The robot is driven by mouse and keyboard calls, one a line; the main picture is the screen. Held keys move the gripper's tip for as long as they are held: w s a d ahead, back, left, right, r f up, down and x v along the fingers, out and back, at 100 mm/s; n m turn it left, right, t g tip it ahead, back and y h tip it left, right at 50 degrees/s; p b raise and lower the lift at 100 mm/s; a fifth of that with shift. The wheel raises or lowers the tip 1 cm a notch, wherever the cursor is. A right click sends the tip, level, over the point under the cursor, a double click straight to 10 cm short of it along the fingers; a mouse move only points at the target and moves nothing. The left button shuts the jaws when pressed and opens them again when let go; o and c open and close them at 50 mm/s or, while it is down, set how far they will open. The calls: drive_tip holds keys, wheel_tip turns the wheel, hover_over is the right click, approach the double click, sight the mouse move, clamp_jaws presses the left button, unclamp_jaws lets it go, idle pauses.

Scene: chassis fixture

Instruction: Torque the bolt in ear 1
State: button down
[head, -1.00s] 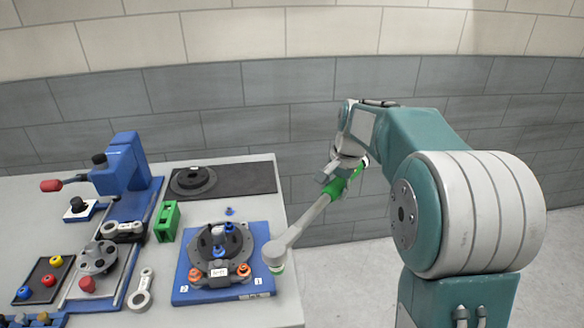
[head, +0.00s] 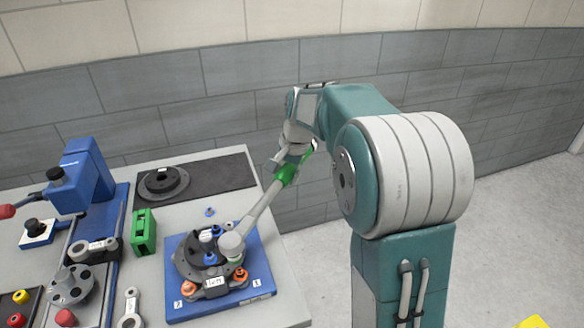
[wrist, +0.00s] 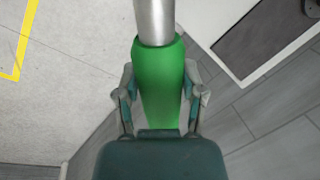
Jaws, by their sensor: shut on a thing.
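My gripper (head: 290,163) is shut on the green handle of a torque wrench (head: 262,207); the green grip (wrist: 158,75) also shows between the fingers in the wrist view. The wrench slants down left, its round grey head (head: 232,244) over the right part of the round dark part on the blue fixture plate (head: 262,268). An orange bolt (head: 241,274) sits just below the head, near the plate label 1. Another orange bolt (head: 189,287) is near label 2. Whether the head touches anything, and what is under it, I cannot tell.
A green block (head: 143,232) stands left of the plate. A dark mat (head: 215,176) with a black flanged disc (head: 163,183) lies behind. A blue press (head: 82,178) and several small parts are at the left. The table ends just right of the plate.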

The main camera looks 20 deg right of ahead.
drive_tip(key=shift+a+f, duration=0.5)
drive_tip(key=shift+d+f, duration=0.75)
drive_tip(key=shift+d, duration=0.3)
drive_tip(key=shift+a+f, duration=0.35)
drive_tip(key=shift+a, duration=0.6)
drive_tip(key=shift+s+d+f, duration=0.1)
drive_tip(key=shift+d, duration=0.25)
drive_tip(key=shift+a, duration=0.1)
